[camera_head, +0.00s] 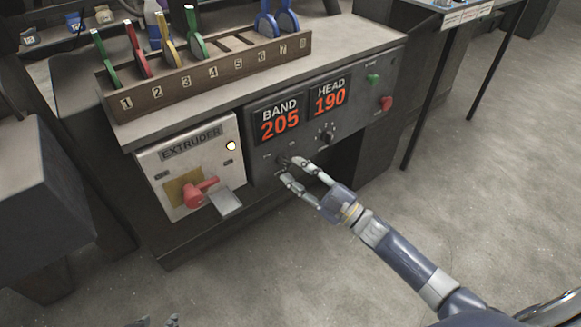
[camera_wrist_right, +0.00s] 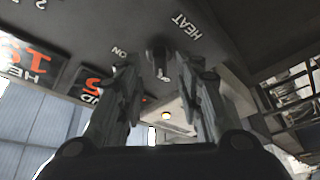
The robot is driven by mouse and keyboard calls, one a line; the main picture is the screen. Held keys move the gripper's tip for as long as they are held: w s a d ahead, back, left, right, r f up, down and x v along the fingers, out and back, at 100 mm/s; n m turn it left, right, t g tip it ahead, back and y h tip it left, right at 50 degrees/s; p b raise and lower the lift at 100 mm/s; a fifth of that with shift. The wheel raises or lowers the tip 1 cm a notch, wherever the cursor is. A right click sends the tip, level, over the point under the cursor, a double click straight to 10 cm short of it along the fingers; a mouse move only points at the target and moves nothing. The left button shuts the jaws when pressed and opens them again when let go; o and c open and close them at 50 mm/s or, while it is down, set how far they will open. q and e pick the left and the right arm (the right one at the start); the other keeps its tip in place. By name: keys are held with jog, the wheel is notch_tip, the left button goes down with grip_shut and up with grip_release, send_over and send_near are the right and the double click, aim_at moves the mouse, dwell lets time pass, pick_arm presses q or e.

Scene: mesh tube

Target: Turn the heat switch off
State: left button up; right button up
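The heat switch is a small dark knob (camera_head: 283,159) on the front of the grey control panel, below the red BAND display. In the wrist view the fingers (camera_wrist_right: 163,75) stand on either side of the knob with gaps; contact is not visible. Small dark tips at the head view's bottom edge may be my left gripper (camera_head: 158,321).
Left of the switch is the EXTRUDER box (camera_head: 160,158) with a red lever (camera_head: 200,193). Another knob (camera_head: 327,133) and green (camera_head: 374,79) and red (camera_head: 386,103) buttons are to the right. A numbered tool rack (camera_head: 215,72) stands on top. The floor in front is clear.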

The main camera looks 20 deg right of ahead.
jog(key=v, duration=0.9)
jog(key=shift+s, duration=0.2)
